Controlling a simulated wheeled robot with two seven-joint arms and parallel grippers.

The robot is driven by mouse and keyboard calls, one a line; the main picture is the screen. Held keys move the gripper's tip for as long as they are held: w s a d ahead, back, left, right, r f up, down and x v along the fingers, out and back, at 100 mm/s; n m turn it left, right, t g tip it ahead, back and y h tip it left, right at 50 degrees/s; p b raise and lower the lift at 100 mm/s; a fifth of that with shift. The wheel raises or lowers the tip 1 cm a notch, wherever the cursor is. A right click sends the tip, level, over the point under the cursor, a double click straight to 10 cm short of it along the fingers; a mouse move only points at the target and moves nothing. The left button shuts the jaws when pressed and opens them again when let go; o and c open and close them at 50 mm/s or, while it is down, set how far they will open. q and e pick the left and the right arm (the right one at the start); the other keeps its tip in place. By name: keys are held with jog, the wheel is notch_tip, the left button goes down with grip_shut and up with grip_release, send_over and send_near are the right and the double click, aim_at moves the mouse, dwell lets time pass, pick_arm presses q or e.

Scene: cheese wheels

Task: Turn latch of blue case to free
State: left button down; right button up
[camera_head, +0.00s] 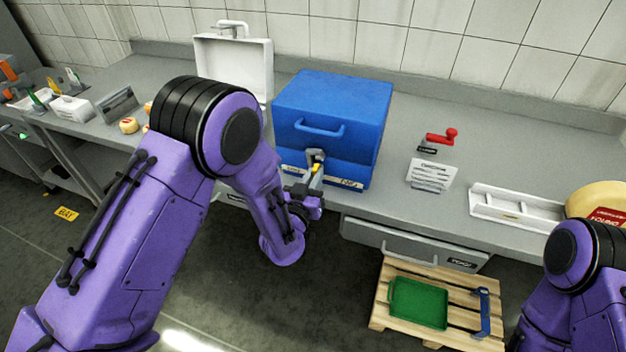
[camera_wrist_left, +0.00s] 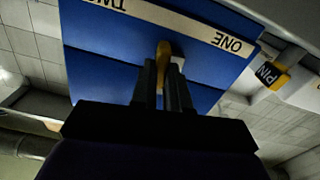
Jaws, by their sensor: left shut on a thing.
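The blue case (camera_head: 335,105) stands on the grey counter with its lid down and a blue handle on its front. Its latch (camera_head: 317,168), grey with a yellow part, sits on the lower front. My left gripper (camera_head: 312,190) is in front of the case, shut on the latch. In the left wrist view the fingers (camera_wrist_left: 164,82) close on the yellow latch piece (camera_wrist_left: 163,55) against the blue case (camera_wrist_left: 110,50), beside a label strip reading ONE and TWO. The fingertips partly hide the latch. My right arm shows at the lower right; its gripper is out of view.
A white open case (camera_head: 232,60) stands behind left. A red-handled piece (camera_head: 442,136), a white card stand (camera_head: 430,174), a white tray (camera_head: 515,207) and a cheese wheel (camera_head: 598,199) are to the right. A pallet (camera_head: 380,312) with a green tray (camera_head: 418,303) lies on the floor.

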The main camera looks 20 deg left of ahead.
pick_arm(q)
jog(key=shift+a+f+n+b, duration=0.15)
jog(key=shift+n+b, duration=1.6)
jog(key=shift+n, duration=2.3)
jog(key=shift+a+f+n+b, duration=0.15)
jog(key=shift+n+b, duration=1.6)
jog(key=shift+n, duration=2.3)
jog(key=shift+d, duration=0.1)
jog(key=c, duration=1.1)
grip_release()
jog(key=s, duration=1)
jog(key=shift+s+a+b, duration=0.2)
jog(key=shift+s+b, duration=0.1)
jog(key=shift+b, duration=0.05)
